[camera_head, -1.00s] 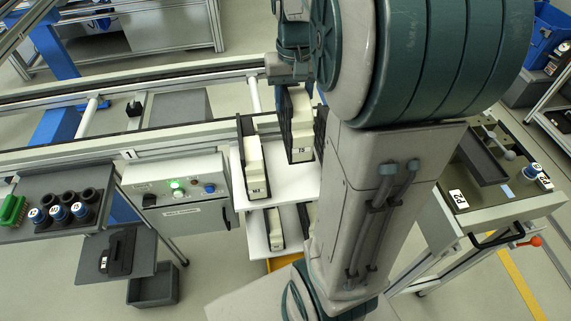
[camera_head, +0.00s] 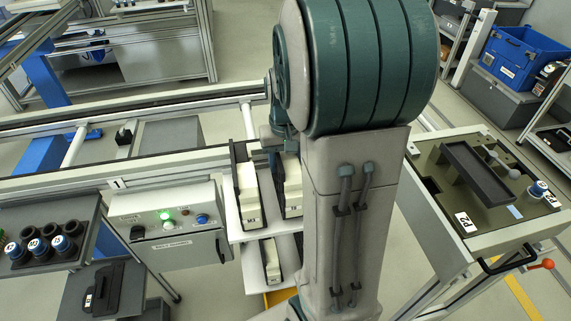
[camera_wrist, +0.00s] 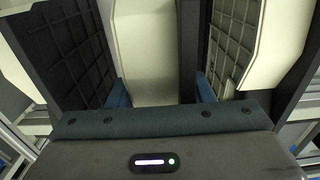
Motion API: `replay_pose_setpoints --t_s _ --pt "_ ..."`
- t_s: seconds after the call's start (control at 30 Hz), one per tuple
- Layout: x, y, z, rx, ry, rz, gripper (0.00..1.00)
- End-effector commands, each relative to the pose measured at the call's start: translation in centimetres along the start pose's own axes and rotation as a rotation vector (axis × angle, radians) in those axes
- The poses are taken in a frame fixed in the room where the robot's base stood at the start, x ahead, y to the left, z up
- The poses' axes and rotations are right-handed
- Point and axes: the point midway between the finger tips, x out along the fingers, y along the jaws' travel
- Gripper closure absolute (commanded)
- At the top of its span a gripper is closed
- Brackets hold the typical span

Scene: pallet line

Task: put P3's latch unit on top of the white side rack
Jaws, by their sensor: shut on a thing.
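My gripper (camera_head: 275,140) is over the white side rack (camera_head: 233,231), partly hidden behind my arm in the head view. In the wrist view its blue fingers (camera_wrist: 163,92) are shut on a cream and black latch unit (camera_wrist: 145,50). In the head view this unit (camera_head: 292,188) is upright over the right part of the rack's top, its label too small to read surely. A similar unit (camera_head: 248,195) stands on the top just to its left, with a small gap. I cannot tell whether the held unit touches the rack top.
More cream and black units (camera_head: 271,260) stand on the rack's lower shelf. A control box (camera_head: 168,226) with a green light is left of the rack. The conveyor rail (camera_head: 80,183) runs behind. A bench with a grey tray (camera_head: 475,172) is at right.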

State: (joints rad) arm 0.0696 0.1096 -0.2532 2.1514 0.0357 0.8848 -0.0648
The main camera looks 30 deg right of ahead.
Motion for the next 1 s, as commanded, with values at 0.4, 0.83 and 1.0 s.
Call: replay_pose_setpoints --t_s 0.4,0.83,1.0 --pt "1.3 0.0 0.0 0.001 0.002 0.0 1.0" --pt "1.5 0.0 0.0 0.001 0.001 0.0 0.32" --pt "0.5 0.0 -0.1 0.0 0.003 -0.001 0.32"
